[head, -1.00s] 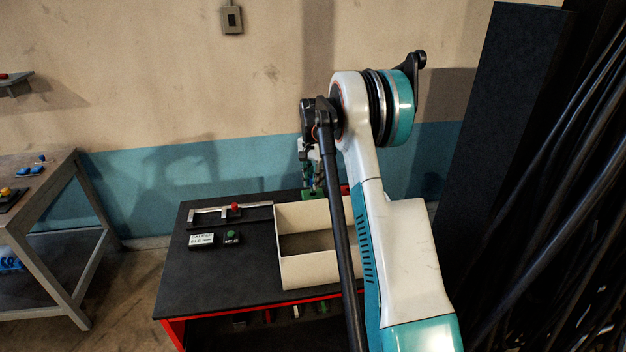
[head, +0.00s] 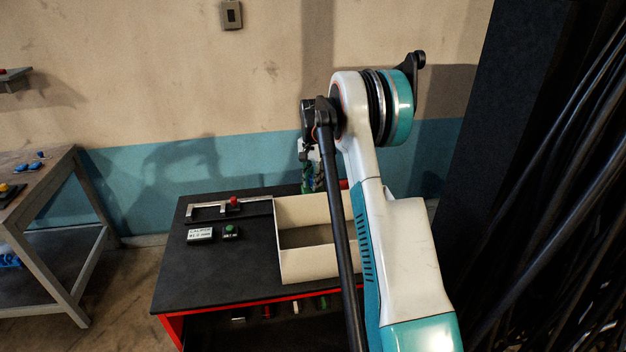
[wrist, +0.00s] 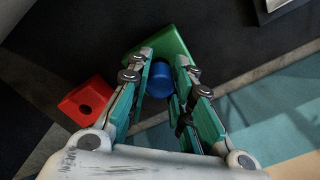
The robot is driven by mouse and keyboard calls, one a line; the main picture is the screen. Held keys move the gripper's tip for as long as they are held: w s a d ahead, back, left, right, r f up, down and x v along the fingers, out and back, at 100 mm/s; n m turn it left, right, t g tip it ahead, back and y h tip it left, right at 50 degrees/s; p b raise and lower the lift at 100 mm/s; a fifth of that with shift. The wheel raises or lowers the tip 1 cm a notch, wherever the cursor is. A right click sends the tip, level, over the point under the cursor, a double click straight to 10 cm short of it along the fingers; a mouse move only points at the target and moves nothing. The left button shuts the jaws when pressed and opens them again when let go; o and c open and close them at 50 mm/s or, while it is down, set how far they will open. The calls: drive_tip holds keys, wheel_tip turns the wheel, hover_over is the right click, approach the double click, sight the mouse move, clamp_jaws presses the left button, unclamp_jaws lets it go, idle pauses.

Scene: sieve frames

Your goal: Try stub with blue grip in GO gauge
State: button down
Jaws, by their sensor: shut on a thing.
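My gripper (wrist: 165,88) is shut on the blue grip (wrist: 160,80) of the stub, which sits between its fingers in the wrist view. The green gauge block (wrist: 158,42) lies just beyond the fingertips, around the far side of the blue grip. The stub's lower end is hidden, so I cannot tell whether it is in the gauge's hole. A red gauge block (wrist: 84,101) with a dark round hole lies left of the fingers. In the head view my gripper (head: 311,180) is small and partly hidden by my arm at the bench's back edge.
The black bench top (head: 215,275) carries a caliper (head: 208,211), a small display (head: 200,235), a green button box (head: 231,231) and a pale open bin (head: 308,266). A grey table (head: 40,215) stands left. A dark pillar (head: 500,120) and cables are close on the right.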

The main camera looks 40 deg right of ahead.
drive_tip(key=shift+f, duration=0.35)
idle(0.3)
drive_tip(key=shift+f+b, duration=0.15)
drive_tip(key=shift+b, duration=0.25)
drive_tip(key=c, duration=1.3)
unclamp_jaws()
drive_tip(key=shift+c, duration=0.2)
wheel_tip(320, 180, up, 12)
drive_tip(key=shift+o, duration=0.2)
